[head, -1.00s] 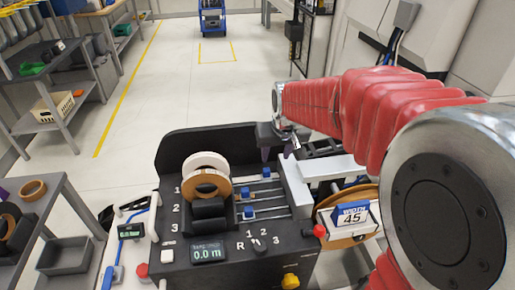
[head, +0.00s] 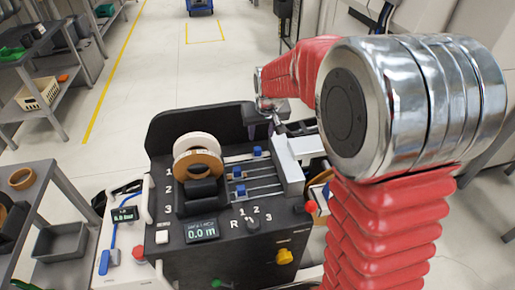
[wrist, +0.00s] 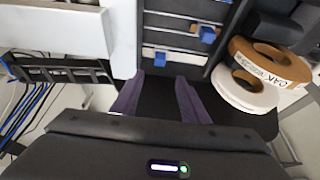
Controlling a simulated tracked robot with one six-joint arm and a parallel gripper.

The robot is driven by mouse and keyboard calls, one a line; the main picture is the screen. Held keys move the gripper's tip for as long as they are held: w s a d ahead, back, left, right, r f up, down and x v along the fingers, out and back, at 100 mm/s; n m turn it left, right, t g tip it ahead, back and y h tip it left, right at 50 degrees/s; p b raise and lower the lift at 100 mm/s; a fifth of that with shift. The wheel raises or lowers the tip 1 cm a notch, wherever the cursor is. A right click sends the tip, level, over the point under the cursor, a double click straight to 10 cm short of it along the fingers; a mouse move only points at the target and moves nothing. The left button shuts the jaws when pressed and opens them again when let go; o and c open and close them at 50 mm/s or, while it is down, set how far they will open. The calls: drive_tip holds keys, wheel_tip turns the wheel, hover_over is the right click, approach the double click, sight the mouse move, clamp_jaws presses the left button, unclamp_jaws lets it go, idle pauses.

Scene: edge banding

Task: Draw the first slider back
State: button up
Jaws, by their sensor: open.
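The first slider (head: 257,152) is a blue knob on the farthest rail of the black machine, right of the label 1. It also shows in the wrist view (wrist: 160,58), just beyond and between my purple fingertips. The second slider (head: 238,172) and third slider (head: 240,190) sit farther left on their rails. My gripper (wrist: 157,82) is open and empty, its fingers apart on either side of the line to the first slider. In the head view it is small at the machine's far edge, and its fingers are hard to make out.
A white roll and a brown roll (head: 198,163) stand left of the rails. A pale block (head: 287,160) borders the rails' right end. The black rear wall (head: 200,122) rises behind. A display (head: 201,230) and selector knob (head: 253,223) are in front. Open floor lies beyond.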

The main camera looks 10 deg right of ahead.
sight(258, 149)
drive_tip(key=x, duration=1.3)
drive_tip(key=shift+c, duration=0.5)
clamp_jaws()
